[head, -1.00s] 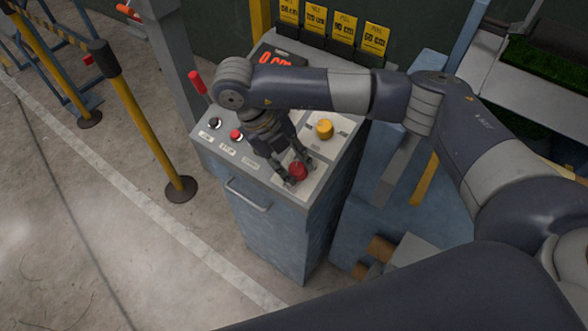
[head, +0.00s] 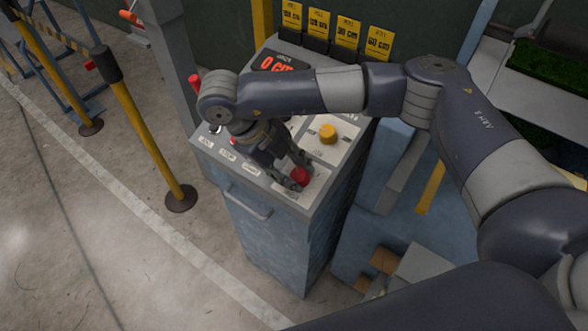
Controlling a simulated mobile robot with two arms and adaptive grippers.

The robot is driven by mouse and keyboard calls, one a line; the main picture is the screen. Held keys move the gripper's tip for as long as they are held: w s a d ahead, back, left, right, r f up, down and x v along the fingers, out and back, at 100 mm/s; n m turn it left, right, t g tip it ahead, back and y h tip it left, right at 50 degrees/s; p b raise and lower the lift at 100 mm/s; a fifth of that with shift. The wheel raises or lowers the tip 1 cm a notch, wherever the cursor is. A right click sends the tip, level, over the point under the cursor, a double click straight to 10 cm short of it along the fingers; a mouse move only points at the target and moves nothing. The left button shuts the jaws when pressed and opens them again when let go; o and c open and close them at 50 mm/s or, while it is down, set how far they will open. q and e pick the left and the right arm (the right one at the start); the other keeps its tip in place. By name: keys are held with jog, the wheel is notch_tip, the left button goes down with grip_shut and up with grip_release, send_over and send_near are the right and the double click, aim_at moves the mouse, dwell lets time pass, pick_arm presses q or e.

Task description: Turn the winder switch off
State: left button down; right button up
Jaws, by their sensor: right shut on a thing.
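A grey-blue control cabinet (head: 270,243) stands in the middle of the head view with a sloped panel on top. A red knob (head: 301,176) sits at the panel's front right corner, and a yellow knob (head: 327,133) sits behind it. I cannot read which label names the winder switch. My right gripper (head: 299,173) comes down from the left and is shut on the red knob, its fingers at either side. The knob's pointer position is hidden. My right arm covers much of the panel's left and middle. My left gripper is not in view.
A red digital display (head: 281,63) and several yellow tags (head: 347,32) stand behind the panel. A red-tipped lever (head: 195,81) rises at the left. A yellow post (head: 149,134) stands on the floor further left. A handle (head: 246,204) sticks out from the cabinet front.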

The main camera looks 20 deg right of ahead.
jog(key=shift+r, duration=0.1)
jog(key=o, duration=1.1)
jog(key=shift+c, duration=0.2)
jog(key=v, duration=1.2)
